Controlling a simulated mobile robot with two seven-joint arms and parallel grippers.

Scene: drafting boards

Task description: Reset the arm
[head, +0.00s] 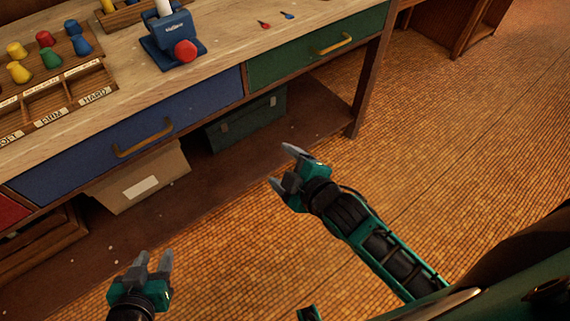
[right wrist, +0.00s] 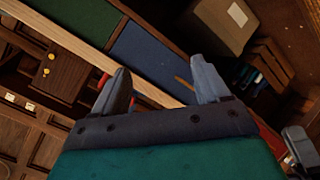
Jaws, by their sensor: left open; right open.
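My left gripper (head: 153,268) is at the lower left of the head view, with its two grey fingers apart and nothing between them. It is in front of the workbench, over the tiled floor. My right gripper (head: 283,168) is near the middle of the head view, at the end of its green and black arm. Its fingers are spread and empty, clear of the bench. In the right wrist view its two grey fingers (right wrist: 160,85) stand wide apart, with only the bench beyond them.
The wooden workbench (head: 221,50) has a blue drawer (head: 75,162) and a green drawer (head: 285,60), both shut. Colored knobs stand in a labeled tray (head: 80,101). A blue device (head: 178,32) sits on top. A cardboard box (head: 120,195) and a dark green box (head: 235,125) lie underneath. Floor (head: 470,130) at right is clear.

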